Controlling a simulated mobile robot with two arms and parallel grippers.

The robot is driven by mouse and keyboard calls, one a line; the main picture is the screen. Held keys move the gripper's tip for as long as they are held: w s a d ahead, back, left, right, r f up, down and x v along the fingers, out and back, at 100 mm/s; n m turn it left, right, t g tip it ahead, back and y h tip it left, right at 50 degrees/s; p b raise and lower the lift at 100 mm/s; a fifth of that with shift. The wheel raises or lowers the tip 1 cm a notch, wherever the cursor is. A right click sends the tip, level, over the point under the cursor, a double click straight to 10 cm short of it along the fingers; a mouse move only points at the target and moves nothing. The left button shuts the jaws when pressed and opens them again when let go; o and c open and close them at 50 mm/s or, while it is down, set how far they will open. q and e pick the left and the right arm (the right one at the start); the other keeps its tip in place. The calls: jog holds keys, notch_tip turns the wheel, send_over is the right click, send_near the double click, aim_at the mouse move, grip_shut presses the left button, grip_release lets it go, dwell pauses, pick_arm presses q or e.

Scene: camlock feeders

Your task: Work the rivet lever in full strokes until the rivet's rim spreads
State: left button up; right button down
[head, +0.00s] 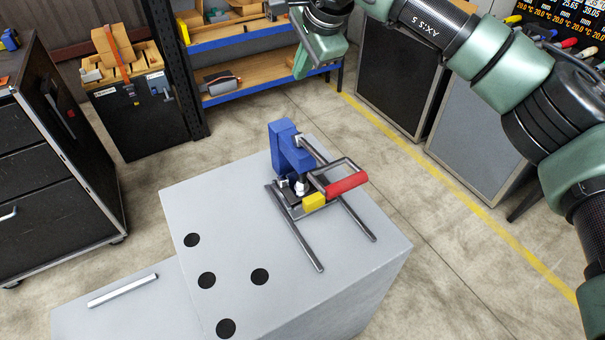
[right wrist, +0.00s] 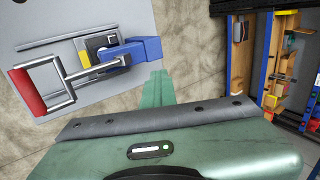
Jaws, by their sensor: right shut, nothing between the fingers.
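A blue rivet press (head: 285,148) stands on the grey block. Its metal lever with a red grip (head: 347,184) reaches out to the right front. A yellow block (head: 314,201) sits at the front of the press base. Under the press head is a small pale part; whether it is the rivet, and how its rim looks, is too small to tell. My right gripper (head: 304,62) is shut and empty, above and behind the press, apart from the lever. The right wrist view shows its fingers (right wrist: 158,87) together beside the blue body (right wrist: 140,50), with the red grip (right wrist: 27,91) farther left.
The press sits between two dark rails (head: 296,232) on the grey block (head: 232,210), which has several black discs. A metal bar (head: 123,290) lies on a lower grey surface. Shelves (head: 235,85), a drawer cabinet (head: 55,180) and dark panels (head: 395,85) surround it. Floor is open on the right.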

pick_arm(q)
notch_tip(320, 180, up, 6)
jog(key=p, duration=0.5)
jog(key=shift+r, duration=0.15)
pick_arm(e)
jog(key=w+a, duration=0.4)
jog(key=w, duration=0.1)
jog(key=shift+w+f, duration=0.3)
jog(key=shift+f, duration=0.05)
jog(key=shift+d, duration=0.1)
jog(key=shift+c, duration=1.8)
grip_release()
pick_arm(q)
jog(key=shift+r+p, duration=0.3)
jog(key=shift+p, duration=0.2)
pick_arm(e)
jog(key=v, duration=0.8)
